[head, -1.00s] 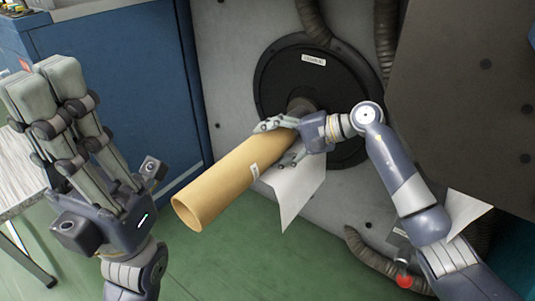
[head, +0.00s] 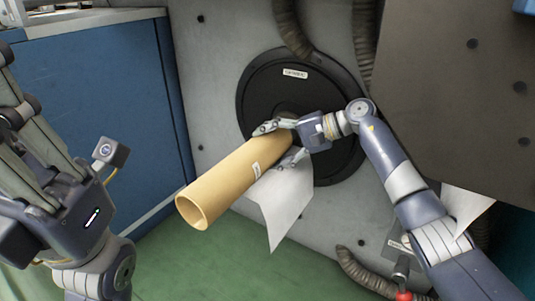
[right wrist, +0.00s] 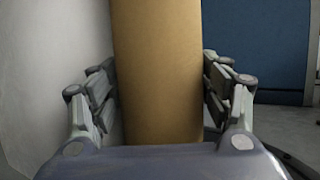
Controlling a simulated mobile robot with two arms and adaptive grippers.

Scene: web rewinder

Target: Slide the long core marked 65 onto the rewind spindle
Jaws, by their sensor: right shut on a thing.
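The core (head: 232,182) is a long tan tube with a small white label (head: 256,169), too small to read. Its open near end faces down and left, and it slopes up towards the black disc (head: 310,85) on the machine. Only a little of the dark hub (head: 286,114) shows above the core's far end. I cannot tell how far the core is over the spindle. My right gripper (head: 276,146) is shut around the core near that far end. The right wrist view shows the core (right wrist: 158,70) between its fingers. My left gripper (head: 32,135) is empty, cut by the left edge, fingertips out of view.
A white sheet (head: 284,205) hangs under the core. The grey machine panel (head: 222,75) carries the disc, with hoses (head: 292,28) above it. A dark plate (head: 455,90) stands at right and a blue cabinet (head: 95,110) at left. Green floor (head: 235,265) is clear below.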

